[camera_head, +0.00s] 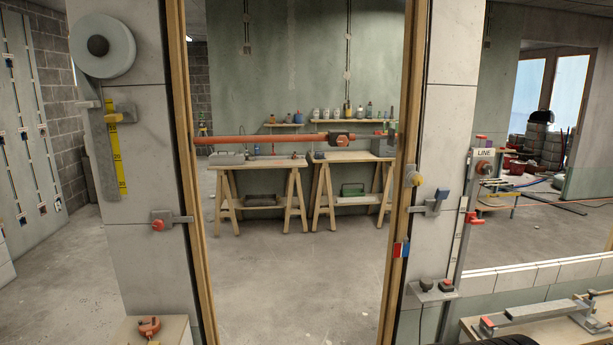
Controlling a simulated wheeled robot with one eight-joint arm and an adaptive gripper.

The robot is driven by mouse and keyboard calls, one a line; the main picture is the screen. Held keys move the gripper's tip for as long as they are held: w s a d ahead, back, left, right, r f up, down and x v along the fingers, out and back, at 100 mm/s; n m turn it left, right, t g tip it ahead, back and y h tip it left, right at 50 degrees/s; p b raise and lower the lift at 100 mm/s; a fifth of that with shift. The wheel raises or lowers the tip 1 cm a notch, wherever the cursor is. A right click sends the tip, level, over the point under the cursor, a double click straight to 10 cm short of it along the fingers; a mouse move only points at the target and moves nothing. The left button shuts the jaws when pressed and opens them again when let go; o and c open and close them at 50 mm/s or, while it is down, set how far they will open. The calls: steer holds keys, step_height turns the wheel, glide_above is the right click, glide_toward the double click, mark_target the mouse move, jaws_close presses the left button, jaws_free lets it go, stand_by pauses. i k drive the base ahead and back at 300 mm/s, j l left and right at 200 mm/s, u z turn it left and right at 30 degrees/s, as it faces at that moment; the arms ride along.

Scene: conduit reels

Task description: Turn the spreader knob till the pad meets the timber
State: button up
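An orange-red spreader bar (260,139) spans the doorway between the left timber post (183,150) and the right timber post (411,110). Its left end is at the left post. A dark and red block (341,139), which looks like the spreader knob and its housing, sits right of the bar's middle. A thinner rod runs from it to a small dark and orange end piece (390,134), likely the pad, close to the right post. I cannot tell whether it touches the timber or a narrow gap remains. My gripper is not in view.
Two trestle benches (258,165) stand behind the doorway. Red knob fittings are on the left wall (158,224) and a LINE post (470,200) at right. A low bench (540,322) with a clamp-like tool is at bottom right. The doorway floor (300,285) is clear.

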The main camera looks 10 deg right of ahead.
mark_target(342, 140)
steer(key=i+j+z, duration=0.3)
steer(key=j, duration=0.3)
steer(key=i+j+z, duration=0.3)
steer(key=j, duration=0.4)
steer(key=i, duration=0.1)
